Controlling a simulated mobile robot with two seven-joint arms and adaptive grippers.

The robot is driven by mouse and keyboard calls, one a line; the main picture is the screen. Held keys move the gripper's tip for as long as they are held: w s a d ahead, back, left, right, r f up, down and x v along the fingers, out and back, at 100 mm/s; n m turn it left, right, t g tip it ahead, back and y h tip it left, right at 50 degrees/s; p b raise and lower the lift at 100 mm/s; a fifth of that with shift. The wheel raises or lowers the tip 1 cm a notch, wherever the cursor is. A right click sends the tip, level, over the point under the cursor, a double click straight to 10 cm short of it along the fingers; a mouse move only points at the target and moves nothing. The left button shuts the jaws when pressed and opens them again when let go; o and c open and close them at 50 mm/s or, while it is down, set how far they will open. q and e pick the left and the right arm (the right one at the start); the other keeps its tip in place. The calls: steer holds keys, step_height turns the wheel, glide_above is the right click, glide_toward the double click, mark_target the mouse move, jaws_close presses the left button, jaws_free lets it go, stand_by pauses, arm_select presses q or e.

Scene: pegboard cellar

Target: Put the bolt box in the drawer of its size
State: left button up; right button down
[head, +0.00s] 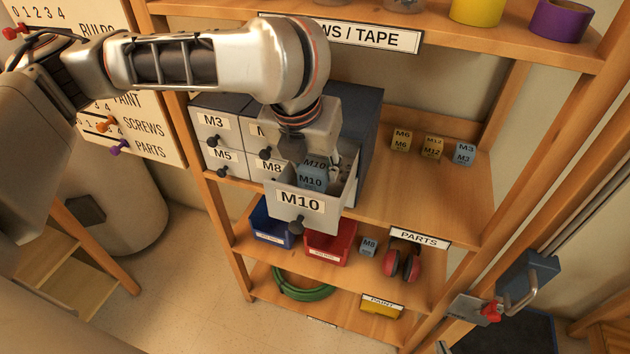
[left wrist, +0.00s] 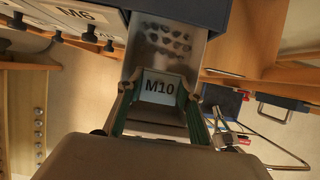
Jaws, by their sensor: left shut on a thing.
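The blue bolt box (head: 312,182), marked M10, is between the fingers of my left gripper (head: 316,165). In the left wrist view the box (left wrist: 160,87) shows its M10 label with a finger on each side. The drawer marked M10 (head: 300,212) is pulled out of the dark cabinet (head: 362,105). The box is over or inside this drawer, behind its front, which hides the box's lower part; I cannot tell whether it touches the bottom. In the left wrist view the drawer (left wrist: 172,62) has several bolts or nuts toward its back. My right gripper is not in view.
Drawers M3 (head: 212,124), M5 (head: 222,158) and M8 (head: 270,167) are shut. Several small boxes (head: 432,147) stand on the shelf to the right. Blue (head: 270,232) and red (head: 328,250) bins, an M8 box (head: 368,246) and red earmuffs (head: 403,265) are below.

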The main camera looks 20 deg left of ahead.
mark_target(315, 181)
arm_select(q)
step_height(315, 181, down, 3)
steer(key=shift+f+b, duration=0.1)
steer(key=shift+b, duration=0.2)
steer(key=shift+f, duration=0.25)
arm_select(e)
steer(key=shift+s+d+f, duration=0.1)
steer(key=shift+s+f, duration=0.2)
steer(key=shift+f, duration=0.5)
arm_select(q)
steer(key=o, duration=1)
steer(key=shift+f, duration=0.1)
steer(key=shift+o, duration=0.2)
arm_select(e)
steer(key=shift+w+r, duration=0.1)
steer(key=shift+r, duration=0.2)
arm_select(q)
steer(key=p+v, duration=0.2)
steer(key=v, duration=1)
arm_select(e)
steer(key=shift+d+r, duration=0.15)
steer(key=shift+r, duration=0.5)
